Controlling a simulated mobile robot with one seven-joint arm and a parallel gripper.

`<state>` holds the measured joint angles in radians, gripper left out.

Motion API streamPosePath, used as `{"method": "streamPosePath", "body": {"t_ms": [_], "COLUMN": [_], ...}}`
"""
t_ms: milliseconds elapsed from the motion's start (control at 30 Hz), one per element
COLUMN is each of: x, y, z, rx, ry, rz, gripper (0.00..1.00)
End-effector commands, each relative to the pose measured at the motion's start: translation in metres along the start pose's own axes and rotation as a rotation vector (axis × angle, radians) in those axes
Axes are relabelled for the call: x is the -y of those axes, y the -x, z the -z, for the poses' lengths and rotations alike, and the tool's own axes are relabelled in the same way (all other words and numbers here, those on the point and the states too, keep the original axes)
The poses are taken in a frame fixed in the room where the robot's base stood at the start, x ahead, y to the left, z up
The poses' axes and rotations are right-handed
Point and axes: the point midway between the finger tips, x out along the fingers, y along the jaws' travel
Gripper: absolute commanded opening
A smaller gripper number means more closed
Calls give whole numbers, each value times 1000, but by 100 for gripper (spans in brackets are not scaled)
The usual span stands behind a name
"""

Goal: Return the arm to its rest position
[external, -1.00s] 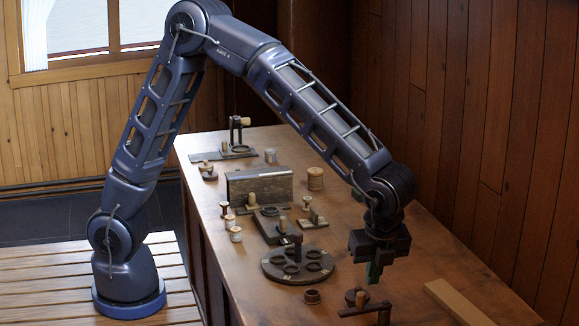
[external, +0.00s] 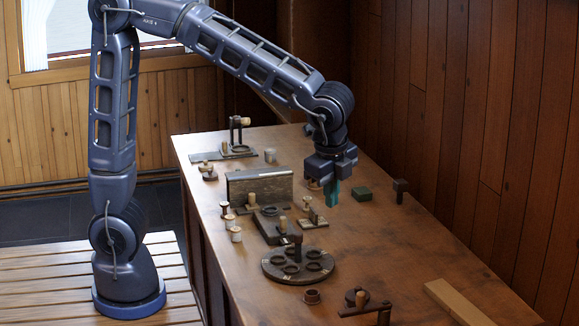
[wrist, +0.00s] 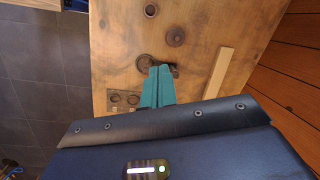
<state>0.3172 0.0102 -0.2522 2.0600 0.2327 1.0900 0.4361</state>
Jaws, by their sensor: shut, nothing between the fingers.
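My gripper (external: 332,190) hangs above the far right half of the wooden table, fingers pointing down. Its teal fingers are together with nothing between them; they also show in the wrist view (wrist: 157,86). The arm is bent, with its upper link nearly upright over my base and the forearm sloping down to the right.
A round dark rack with holes (external: 298,265) stands near the table's middle front. Several small spools and posts stand left of the gripper. A dark post (external: 400,190) stands to the right. A flat wooden strip (external: 455,302) lies at front right. The right middle tabletop is clear.

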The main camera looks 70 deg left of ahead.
Motion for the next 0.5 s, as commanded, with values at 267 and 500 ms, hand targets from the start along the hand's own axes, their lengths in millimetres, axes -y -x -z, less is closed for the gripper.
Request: {"method": "streamPosePath", "body": {"t_ms": [267, 500], "x": [4, -6], "y": [21, 30], "z": [-88, -157], "rx": [-60, -122], "ry": [267, 495], "rz": [22, 32], "gripper": [0, 0]}}
